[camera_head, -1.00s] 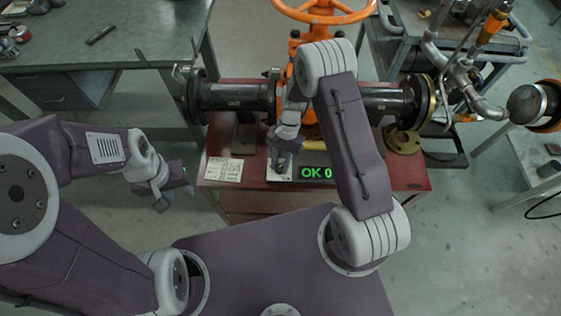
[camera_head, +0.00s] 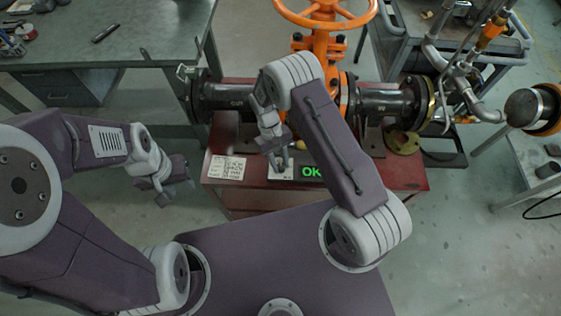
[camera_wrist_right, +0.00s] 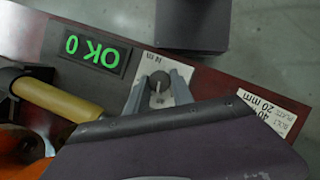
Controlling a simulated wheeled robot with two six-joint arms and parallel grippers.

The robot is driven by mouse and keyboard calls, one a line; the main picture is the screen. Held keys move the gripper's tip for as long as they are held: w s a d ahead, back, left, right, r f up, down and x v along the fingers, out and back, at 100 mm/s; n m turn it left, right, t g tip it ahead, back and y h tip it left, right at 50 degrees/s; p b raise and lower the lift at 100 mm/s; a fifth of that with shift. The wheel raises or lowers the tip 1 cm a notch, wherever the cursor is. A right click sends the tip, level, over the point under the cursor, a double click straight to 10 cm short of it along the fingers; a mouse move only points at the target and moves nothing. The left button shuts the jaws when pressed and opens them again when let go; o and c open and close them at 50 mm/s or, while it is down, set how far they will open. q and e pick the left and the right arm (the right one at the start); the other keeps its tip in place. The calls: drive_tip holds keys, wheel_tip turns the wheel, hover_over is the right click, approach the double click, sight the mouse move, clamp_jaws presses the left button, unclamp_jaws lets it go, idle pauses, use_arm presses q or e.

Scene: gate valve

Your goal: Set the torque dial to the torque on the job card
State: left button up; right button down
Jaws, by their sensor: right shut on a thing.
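The torque dial, a small grey round knob (camera_wrist_right: 158,80), sits on a white plate marked N m. My right gripper (camera_wrist_right: 157,92) has one finger on each side of it and is shut on it. In the head view my right gripper (camera_head: 279,166) is at the front of the red bench and hides most of the dial. The green display (camera_wrist_right: 88,48) beside the dial reads "OK 0", upside down in the wrist view. The job card (camera_head: 228,168) lies left of the dial; in the wrist view, part of it (camera_wrist_right: 268,113) shows "40" and "20 mm". My left gripper (camera_head: 178,188) is open and empty.
The orange gate valve (camera_head: 322,45) and its dark flanged pipe (camera_head: 385,103) stand behind the dial on the red bench (camera_head: 405,175). A brass flange ring (camera_head: 404,142) lies at the right. A grey workbench (camera_head: 110,55) stands at the back left.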

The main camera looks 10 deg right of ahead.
drive_tip(key=n+h, duration=0.1)
drive_tip(key=n, duration=0.2)
drive_tip(key=n+t+h+p, duration=0.1)
drive_tip(key=n, duration=0.2)
drive_tip(key=shift+s+a+r, duration=0.1)
drive_tip(key=shift+a, duration=0.1)
drive_tip(key=n+t, duration=0.1)
drive_tip(key=n, duration=0.1)
drive_tip(key=n+t+h+p, duration=0.1)
drive_tip(key=n, duration=0.2)
drive_tip(key=shift+s+n+p, duration=0.1)
drive_tip(key=shift+n+p, duration=0.2)
drive_tip(key=shift+n, duration=0.1)
drive_tip(key=c, duration=1.4)
unclamp_jaws()
drive_tip(key=v, duration=0.9)
drive_tip(key=shift+s+a, duration=0.1)
